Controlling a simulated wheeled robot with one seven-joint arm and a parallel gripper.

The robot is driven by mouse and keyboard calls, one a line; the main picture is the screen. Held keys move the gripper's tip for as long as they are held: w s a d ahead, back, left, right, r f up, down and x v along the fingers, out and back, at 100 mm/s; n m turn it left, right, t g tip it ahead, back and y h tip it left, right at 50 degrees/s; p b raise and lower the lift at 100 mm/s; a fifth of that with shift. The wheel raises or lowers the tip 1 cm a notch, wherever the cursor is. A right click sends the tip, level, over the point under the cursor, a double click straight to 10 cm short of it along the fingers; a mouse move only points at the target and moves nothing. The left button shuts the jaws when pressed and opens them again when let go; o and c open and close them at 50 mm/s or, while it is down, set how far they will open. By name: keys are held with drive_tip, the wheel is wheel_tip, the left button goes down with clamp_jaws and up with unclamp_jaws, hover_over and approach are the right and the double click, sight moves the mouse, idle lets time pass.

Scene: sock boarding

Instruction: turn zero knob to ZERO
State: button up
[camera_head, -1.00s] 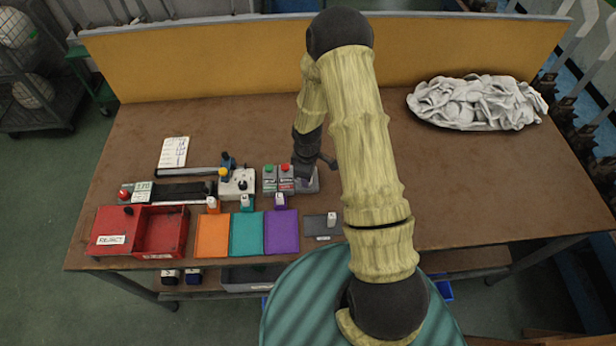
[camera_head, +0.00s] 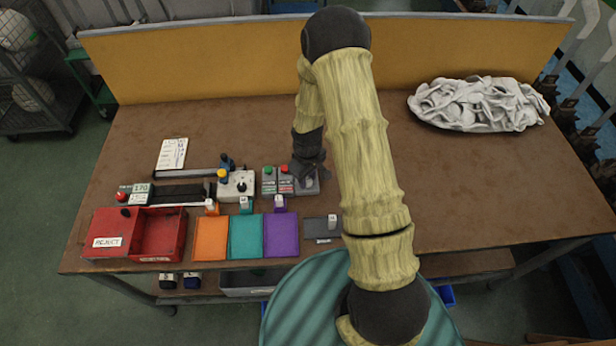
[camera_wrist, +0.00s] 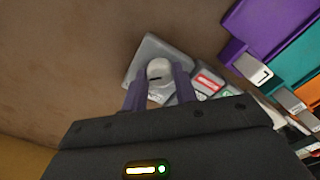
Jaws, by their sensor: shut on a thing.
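The zero knob (camera_wrist: 158,70) is a pale round knob with a dark mark on a grey box (camera_wrist: 143,48) in the wrist view. My gripper (camera_wrist: 159,88) has one finger on each side of the knob and is shut on it. In the head view my gripper (camera_head: 308,170) is over the grey box (camera_head: 310,189) at the right end of the row of control boxes, and it hides the knob there. The lettering around the knob is too small or covered to read.
Beside it stand two grey boxes with a red button (camera_head: 284,169) and a green button (camera_head: 269,171). A white box with a black knob (camera_head: 241,187) is further left. Purple (camera_head: 281,236), teal (camera_head: 246,237) and orange (camera_head: 211,238) trays lie in front. A sock pile (camera_head: 478,105) is at the right.

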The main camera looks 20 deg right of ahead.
drive_tip(key=o, duration=1)
drive_tip(key=shift+c, duration=0.2)
wheel_tip(320, 180, up, 18)
drive_tip(key=b, duration=0.1)
drive_tip(key=shift+f+b, duration=0.25)
drive_tip(key=shift+b, duration=0.05)
drive_tip(key=s+r+m+t, duration=0.1)
drive_tip(key=s+r+m, duration=0.1)
drive_tip(key=s, duration=0.5)
drive_tip(key=s+r+m+t, duration=0.1)
drive_tip(key=s+r+m, duration=0.2)
drive_tip(key=s, duration=0.4)
drive_tip(key=shift+d+m+t, duration=0.25)
drive_tip(key=shift+m+t, duration=0.05)
drive_tip(key=shift+m, duration=0.5)
drive_tip(key=shift+s, duration=0.1)
